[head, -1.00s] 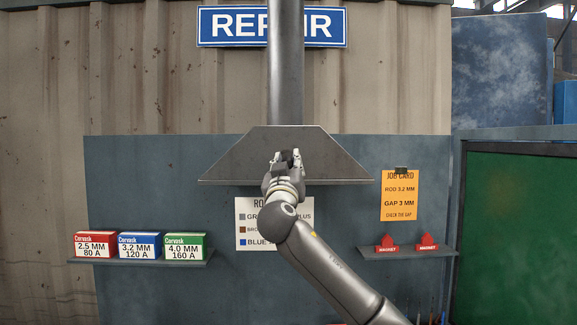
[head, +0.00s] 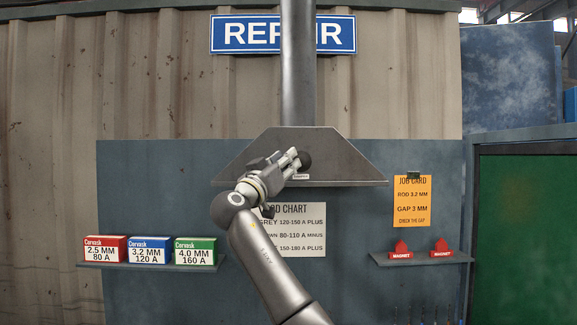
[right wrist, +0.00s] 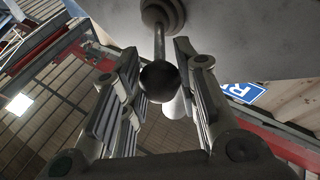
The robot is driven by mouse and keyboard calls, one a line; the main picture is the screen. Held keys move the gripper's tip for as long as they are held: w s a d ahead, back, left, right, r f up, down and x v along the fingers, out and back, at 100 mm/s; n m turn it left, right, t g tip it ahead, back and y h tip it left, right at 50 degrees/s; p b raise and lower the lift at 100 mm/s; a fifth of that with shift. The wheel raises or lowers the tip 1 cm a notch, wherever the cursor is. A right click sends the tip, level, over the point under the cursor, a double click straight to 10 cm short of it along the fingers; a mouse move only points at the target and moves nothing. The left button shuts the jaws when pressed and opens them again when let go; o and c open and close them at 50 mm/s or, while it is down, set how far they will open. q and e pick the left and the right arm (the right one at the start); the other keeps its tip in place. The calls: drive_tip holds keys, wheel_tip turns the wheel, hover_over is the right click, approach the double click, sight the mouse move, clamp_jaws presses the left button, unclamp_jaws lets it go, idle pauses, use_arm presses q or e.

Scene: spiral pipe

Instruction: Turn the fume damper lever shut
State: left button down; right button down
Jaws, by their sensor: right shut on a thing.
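The fume damper lever has a round black knob (head: 305,160) at the front of the grey hood (head: 345,165). In the right wrist view, the knob (right wrist: 159,82) sits on a thin metal stem (right wrist: 159,42) that comes from a round mount on the hood. My right gripper (head: 298,158) is shut on the knob; its fingers (right wrist: 158,88) lie on either side of it in the right wrist view. The hand covers part of the lever in the head view. A small label (head: 300,177) shows on the hood's lower edge. My left gripper is not in view.
A grey duct (head: 298,70) rises from the hood. Shelves on the blue-grey panel hold rod boxes (head: 150,250) at left and red magnets (head: 420,250) at right. A rod chart (head: 297,235) hangs behind my arm. A green screen (head: 530,240) stands at right.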

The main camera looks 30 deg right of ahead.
drive_tip(key=shift+w+a, duration=0.25)
drive_tip(key=shift+w, duration=0.15)
drive_tip(key=c, duration=1.6)
unclamp_jaws()
drive_tip(key=o, duration=0.5)
drive_tip(key=shift+w+f, duration=0.1)
drive_tip(key=shift+w, duration=0.2)
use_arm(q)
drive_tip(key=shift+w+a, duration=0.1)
use_arm(e)
drive_tip(key=shift+s, duration=0.1)
drive_tip(key=shift+s, duration=0.1)
drive_tip(key=v, duration=1.2)
